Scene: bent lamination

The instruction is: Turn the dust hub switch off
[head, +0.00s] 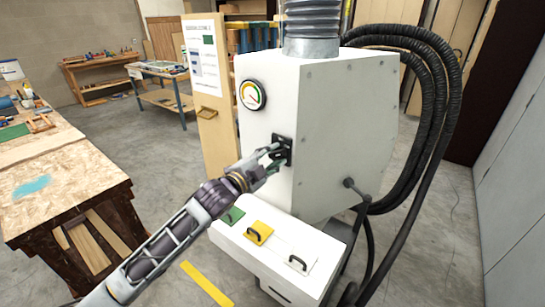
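The dust hub (332,125) is a large white cabinet with a metal duct on top and a round gauge on its left face. A small black switch (284,147) sits on that face below the gauge. My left gripper (274,158) is at the switch, its fingers in front of the switch's lower left part. I cannot tell whether the fingers touch it, or whether they are open or shut. The switch's position is too small and partly covered to read. My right gripper is not in view.
Black hoses (437,110) loop down the hub's right side. A white drawer base with a yellow-plated handle (259,233) juts out below my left arm. A wooden workbench (62,170) stands at the left. Floor between them is mostly clear.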

